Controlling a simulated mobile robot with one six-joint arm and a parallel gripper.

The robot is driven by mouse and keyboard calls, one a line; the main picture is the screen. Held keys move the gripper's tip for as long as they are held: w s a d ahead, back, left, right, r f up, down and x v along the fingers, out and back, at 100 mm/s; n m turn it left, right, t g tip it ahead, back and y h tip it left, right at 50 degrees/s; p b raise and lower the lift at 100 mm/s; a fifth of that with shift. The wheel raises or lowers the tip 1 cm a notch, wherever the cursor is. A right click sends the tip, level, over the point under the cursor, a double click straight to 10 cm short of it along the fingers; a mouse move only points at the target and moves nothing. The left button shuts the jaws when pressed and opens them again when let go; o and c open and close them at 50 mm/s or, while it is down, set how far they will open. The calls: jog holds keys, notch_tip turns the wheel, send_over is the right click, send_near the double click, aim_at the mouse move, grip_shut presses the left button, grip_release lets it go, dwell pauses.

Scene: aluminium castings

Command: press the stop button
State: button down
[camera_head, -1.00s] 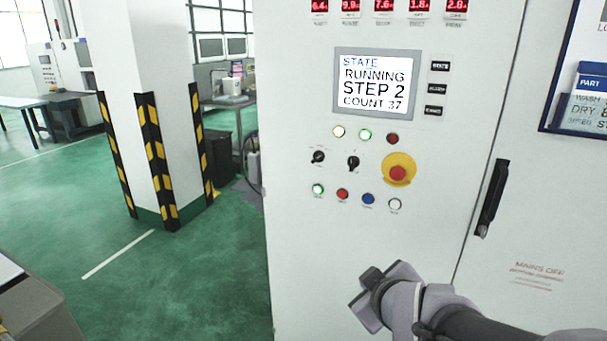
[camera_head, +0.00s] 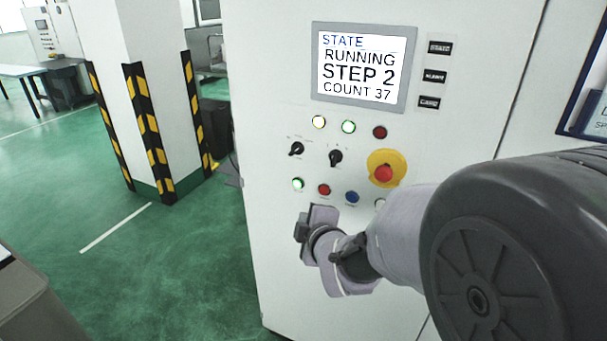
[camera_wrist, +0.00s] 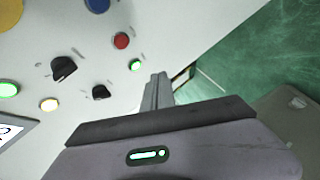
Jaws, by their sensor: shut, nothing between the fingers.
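The control panel on the white cabinet (camera_head: 275,110) has a bottom row of small buttons: a lit green one (camera_head: 298,184), a red one (camera_head: 324,189), a blue one (camera_head: 351,197) and a white one partly hidden by my arm. A larger red mushroom button (camera_head: 383,173) sits on a yellow disc above right. The button labels are too small to read. My gripper (camera_head: 301,231) is shut and empty, just below the row in the picture. In the wrist view its fingertips (camera_wrist: 158,80) show beside the green button (camera_wrist: 135,65), with the red button (camera_wrist: 121,40) further off. Contact is not visible.
The screen (camera_head: 358,68) reads RUNNING, STEP 2, COUNT 37. Three lamps and two black selector knobs (camera_head: 297,149) sit above the row. A pillar with striped guards (camera_head: 150,110) stands left; green floor lies open between.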

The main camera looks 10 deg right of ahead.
aim_at(324, 190)
jog(key=shift+w+d+p, duration=0.45)
jog(key=shift+w+d, duration=0.35)
jog(key=shift+w, duration=0.3)
jog(key=shift+w+d+p, duration=0.4)
jog(key=shift+w+d, duration=0.45)
jog(key=shift+w, duration=0.3)
jog(key=shift+w+d+p, duration=0.45)
jog(key=shift+w+d, duration=0.35)
jog(key=shift+w, duration=0.4)
jog(key=shift+w+d, duration=0.2)
jog(key=shift+w, duration=0.05)
jog(key=shift+w+d+b, duration=0.25)
jog(key=shift+w+b, duration=0.05)
jog(key=shift+w, duration=0.05)
jog(key=shift+s+a, duration=0.1)
jog(key=shift+s+a+b, duration=0.35)
jog(key=shift+s+b, duration=0.2)
jog(key=shift+b, duration=0.15)
